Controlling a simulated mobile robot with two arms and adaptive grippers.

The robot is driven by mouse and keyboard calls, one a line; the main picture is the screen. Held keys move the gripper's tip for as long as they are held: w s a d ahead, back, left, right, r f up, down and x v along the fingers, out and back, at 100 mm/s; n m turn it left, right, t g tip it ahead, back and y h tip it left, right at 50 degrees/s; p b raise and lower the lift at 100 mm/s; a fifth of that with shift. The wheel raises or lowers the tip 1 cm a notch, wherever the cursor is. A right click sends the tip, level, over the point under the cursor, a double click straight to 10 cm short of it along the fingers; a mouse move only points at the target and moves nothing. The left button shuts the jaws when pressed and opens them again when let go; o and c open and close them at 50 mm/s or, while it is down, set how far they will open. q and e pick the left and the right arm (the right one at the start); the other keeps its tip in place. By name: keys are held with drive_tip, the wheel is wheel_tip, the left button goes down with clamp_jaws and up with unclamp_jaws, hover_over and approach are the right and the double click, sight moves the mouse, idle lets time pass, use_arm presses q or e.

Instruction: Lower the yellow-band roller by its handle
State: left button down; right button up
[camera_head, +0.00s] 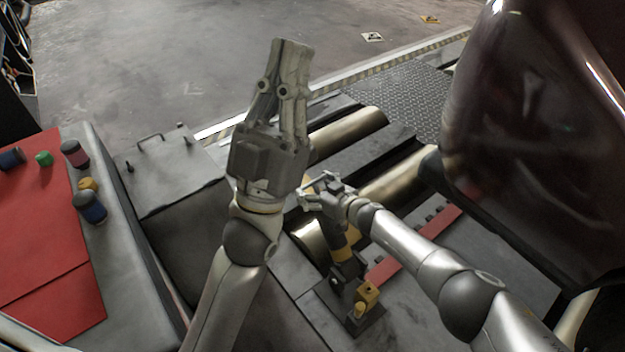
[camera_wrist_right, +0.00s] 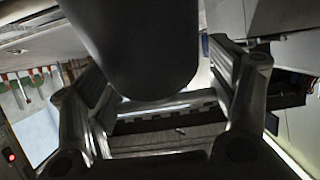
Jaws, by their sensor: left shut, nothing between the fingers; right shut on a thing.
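My left gripper (camera_head: 291,46) is raised above the rollers with its fingers together and empty. My right gripper (camera_head: 314,193) is shut on the upper end of a dark handle (camera_head: 333,232), lower down in the head view. The handle carries a yellow band (camera_head: 343,253) near its foot and stands on a base with a yellow block (camera_head: 367,292). In the right wrist view, the dark rounded handle (camera_wrist_right: 140,45) sits between the fingers and hides part of the scene. Brass rollers (camera_head: 400,174) lie beside and behind the handle; one (camera_head: 308,243) is partly hidden by it.
A large dark glossy vehicle body (camera_head: 545,130) fills the right side. At the left, a cart with a red top (camera_head: 35,230) holds several small canisters (camera_head: 90,206). A red strip (camera_head: 415,246) lies right of the handle. Open floor (camera_head: 170,60) lies beyond.

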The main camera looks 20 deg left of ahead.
use_arm(q)
drive_tip(key=w+d+f+g+y, duration=0.1)
drive_tip(key=w+f+g+y, duration=0.3)
drive_tip(key=w, duration=0.7)
use_arm(e)
drive_tip(key=shift+f, duration=0.1)
drive_tip(key=shift+d, duration=0.1)
use_arm(q)
drive_tip(key=m+g+y, duration=0.3)
drive_tip(key=g+y, duration=0.2)
drive_tip(key=g, duration=1.5)
hover_over(313, 184)
drive_tip(key=s+d, duration=0.3)
drive_tip(key=s, duration=0.1)
drive_tip(key=f, duration=3.6)
drive_tip(key=shift+w+a, duration=0.25)
drive_tip(key=shift+w+a+f, duration=0.4)
drive_tip(key=shift+a+f, duration=0.05)
drive_tip(key=shift+f, duration=0.2)
drive_tip(key=shift+w+a+f, duration=0.35)
drive_tip(key=shift+a+f, duration=0.1)
drive_tip(key=shift+f, duration=0.15)
use_arm(e)
drive_tip(key=shift+f, duration=0.1)
use_arm(q)
drive_tip(key=shift+w+a+f, duration=0.2)
drive_tip(key=shift+f, duration=0.15)
drive_tip(key=shift+a, duration=0.1)
